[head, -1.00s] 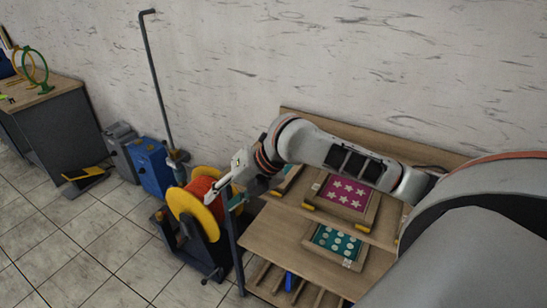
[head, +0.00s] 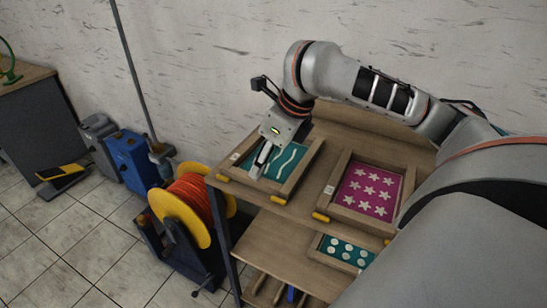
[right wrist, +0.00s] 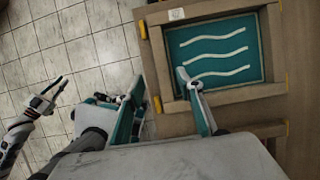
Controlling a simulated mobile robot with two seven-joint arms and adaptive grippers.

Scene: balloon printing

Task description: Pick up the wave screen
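The wave screen is a wooden frame (head: 304,173) around a teal panel with white wavy lines, lying on the shelf top at its left end. In the right wrist view its frame (right wrist: 235,95) fills the upper right. My right gripper (head: 260,160) is over the screen, pointing down. In the right wrist view the right gripper (right wrist: 160,79) is open and empty, one finger left of the frame's left rail, the other over the panel's lower left corner. Contact cannot be told. My left gripper (right wrist: 55,90) shows small at the left there, fingers apart.
A magenta star screen (head: 367,190) lies right of the wave screen. A teal dot screen (head: 343,251) is on the lower shelf. A yellow reel with red hose (head: 180,215) stands close left of the shelf. Blue and grey canisters stand farther left.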

